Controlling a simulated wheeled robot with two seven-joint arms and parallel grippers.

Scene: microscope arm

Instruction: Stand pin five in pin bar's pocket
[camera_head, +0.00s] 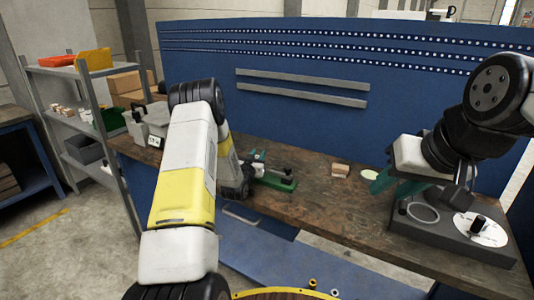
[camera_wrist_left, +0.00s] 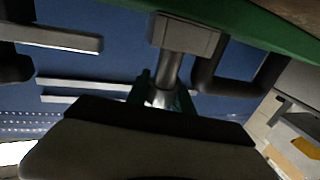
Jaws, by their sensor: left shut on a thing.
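My left gripper (camera_head: 258,155) is over the left part of the green base on the bench. In the left wrist view its teal fingers (camera_wrist_left: 161,98) are shut on a grey metal pin (camera_wrist_left: 168,72), seemingly pin five. The pin's other end meets a grey block (camera_wrist_left: 186,36) beside the green base; I cannot tell whether it is in a pocket. The green base (camera_head: 276,182) carries dark parts, but the pin bar is not clearly identifiable. My right gripper (camera_head: 393,186) has its teal fingers apart, just left of the microscope stand.
A grey microscope stand (camera_head: 450,236) with a white disc (camera_head: 481,229) is at the bench's right. A small wooden block (camera_head: 340,169) and a pale round dish (camera_head: 369,175) lie mid-bench. A blue pegboard (camera_head: 300,110) rises behind. The bench front between the arms is clear.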

